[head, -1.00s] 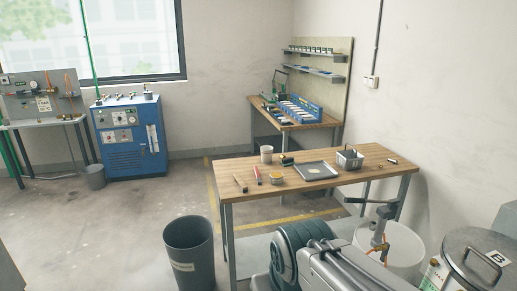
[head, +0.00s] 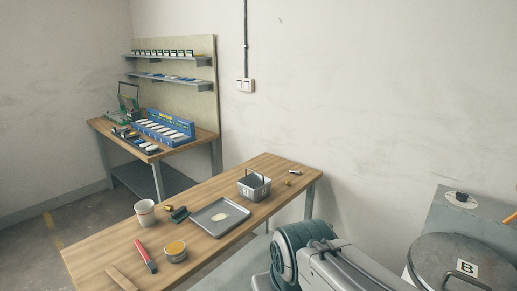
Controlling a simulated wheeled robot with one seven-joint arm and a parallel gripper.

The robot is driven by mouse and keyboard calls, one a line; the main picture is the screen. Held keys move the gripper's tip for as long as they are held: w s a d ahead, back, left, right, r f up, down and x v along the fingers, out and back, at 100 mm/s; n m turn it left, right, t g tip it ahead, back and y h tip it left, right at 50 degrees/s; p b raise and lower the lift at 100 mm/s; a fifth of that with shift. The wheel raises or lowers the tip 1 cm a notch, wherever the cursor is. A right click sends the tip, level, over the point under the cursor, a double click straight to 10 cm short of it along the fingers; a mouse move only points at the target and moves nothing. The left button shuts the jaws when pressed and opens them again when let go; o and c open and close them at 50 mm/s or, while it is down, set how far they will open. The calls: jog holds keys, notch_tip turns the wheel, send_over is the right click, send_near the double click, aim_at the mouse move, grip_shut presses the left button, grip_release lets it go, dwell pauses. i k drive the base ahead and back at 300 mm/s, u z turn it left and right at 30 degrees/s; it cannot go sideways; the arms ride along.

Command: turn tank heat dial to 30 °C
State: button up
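A round pale dial with a dark knob (head: 461,199) sits on the grey box (head: 440,215) at the right of the head view, behind a round grey lid. It is too small to read any mark or setting. The lid (head: 440,262) carries a white label with the letter B and has a dark handle. Part of my own arm shows at the bottom middle, left of the lid and apart from the dial. My gripper is not in view.
A wooden table (head: 215,240) runs along the left and middle, with a metal tray (head: 205,222), a cup (head: 145,212), a grey basket (head: 253,192) and small tools. A bench (head: 207,136) with a blue rack stands behind. The wall on the right is bare.

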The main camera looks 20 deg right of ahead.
aim_at(460, 196)
jog(key=z, duration=0.9)
jog(key=i, duration=0.8)
jog(key=z, duration=0.8)
jog(key=i, duration=0.25)
jog(key=z, duration=0.2)
